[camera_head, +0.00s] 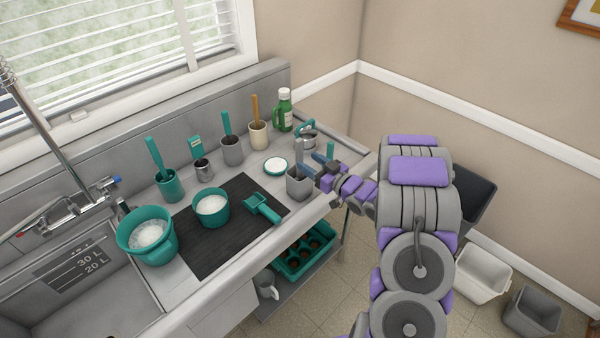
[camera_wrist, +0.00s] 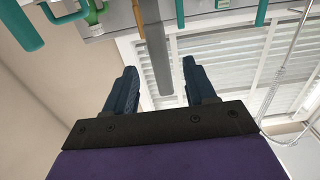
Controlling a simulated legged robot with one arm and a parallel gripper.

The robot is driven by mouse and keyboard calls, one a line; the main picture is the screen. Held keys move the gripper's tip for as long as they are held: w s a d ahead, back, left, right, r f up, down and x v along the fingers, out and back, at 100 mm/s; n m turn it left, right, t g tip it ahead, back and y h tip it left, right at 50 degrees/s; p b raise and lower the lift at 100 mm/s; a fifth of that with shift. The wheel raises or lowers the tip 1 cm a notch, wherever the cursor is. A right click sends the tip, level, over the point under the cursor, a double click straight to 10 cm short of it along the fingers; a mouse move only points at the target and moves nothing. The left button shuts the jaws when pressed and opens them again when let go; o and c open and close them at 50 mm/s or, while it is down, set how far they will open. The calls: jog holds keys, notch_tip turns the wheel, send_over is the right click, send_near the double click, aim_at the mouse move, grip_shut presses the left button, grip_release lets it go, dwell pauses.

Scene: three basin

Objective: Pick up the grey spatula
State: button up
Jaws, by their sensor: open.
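My gripper (camera_head: 318,168) is open just right of the handle, at about the cup's rim height. In the wrist view my gripper (camera_wrist: 159,64) has a gap on both sides of the handle. I cannot tell how deep the handle sits between the fingers. The spatula's lower end is hidden in the cup.
A metal pot with a teal handle (camera_head: 307,132) stands behind the cup. A white-topped round dish (camera_head: 276,166) and a teal scoop (camera_head: 262,207) lie to the left. Several cups holding tools line the back. The counter's front edge runs close by.

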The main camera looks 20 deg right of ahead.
aim_at(303, 157)
jog(key=shift+w+a, duration=0.4)
jog(key=shift+w, duration=0.05)
jog(key=x, duration=0.2)
jog(key=b+x, duration=0.1)
jog(key=x, duration=0.1)
jog(key=shift+w+d+f, duration=0.15)
jog(key=shift+d+f, duration=0.1)
jog(key=shift+d, duration=0.15)
jog(key=shift+w, duration=0.15)
jog(key=shift+a+r, duration=0.1)
jog(key=shift+a, duration=0.05)
jog(key=shift+a, duration=0.1)
jog(key=shift+c, duration=0.3)
jog(key=shift+c, duration=0.7)
grip_shut()
